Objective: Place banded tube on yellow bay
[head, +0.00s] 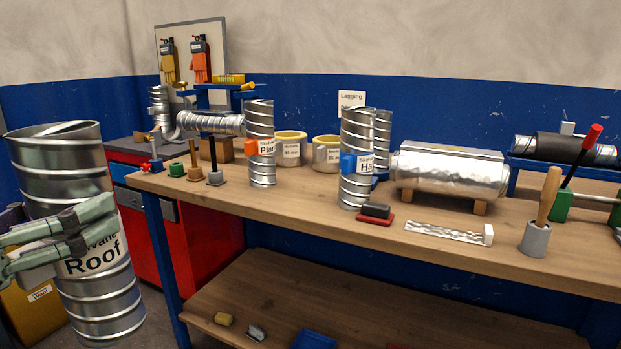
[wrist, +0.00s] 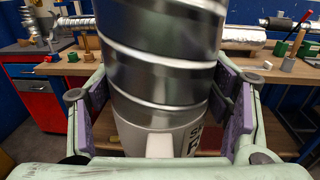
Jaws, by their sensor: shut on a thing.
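My gripper (head: 72,234) is shut on a large silver tube (head: 66,170) with raised spiral bands, at the left of the head view. The tube is near upright, slightly tilted, and held in the air in front of the bench. Its white label reads "Roof", partly covered by my fingers. In the wrist view the tube (wrist: 160,75) fills the middle between the purple-lined fingers. Two similar tubes stand on the bench, the "Plant" tube (head: 261,165) with an orange tag and one with a blue tag (head: 352,185). I cannot make out a yellow bay for certain.
The wooden bench (head: 450,250) holds a silver cylinder (head: 450,170), a short tool pot (head: 535,238), small clamps and lagging rolls. A red cabinet (head: 205,235) stands at left. A yellow box (head: 35,310) is low behind the held tube. The lower shelf (head: 380,320) is mostly clear.

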